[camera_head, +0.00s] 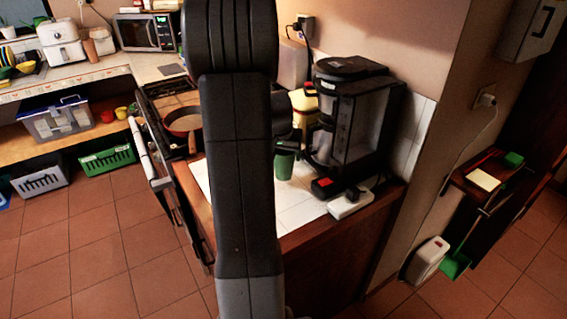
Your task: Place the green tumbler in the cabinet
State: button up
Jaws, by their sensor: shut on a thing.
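The green tumbler (285,163) shows just right of my arm, over the white-tiled counter beside the coffee maker. Its left part is hidden behind my arm. My gripper (288,143) shows only as a small dark piece at the tumbler's top and is shut on it. The fingertips are mostly hidden, and I cannot tell whether the tumbler touches the counter. A pale wall unit with a dark handle (532,30) is cut off at the top right; it looks closed, and I cannot tell whether it is the cabinet.
A black coffee maker (352,125) stands close right of the tumbler, with a white power strip (350,203) in front. A pan (184,122) sits on the stove at left. A microwave (147,32) stands at the back. Tiled floor (110,245) is clear at left.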

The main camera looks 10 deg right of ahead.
jog(key=shift+f, duration=2.05)
jog(key=shift+f, duration=0.1)
jog(key=o, duration=1)
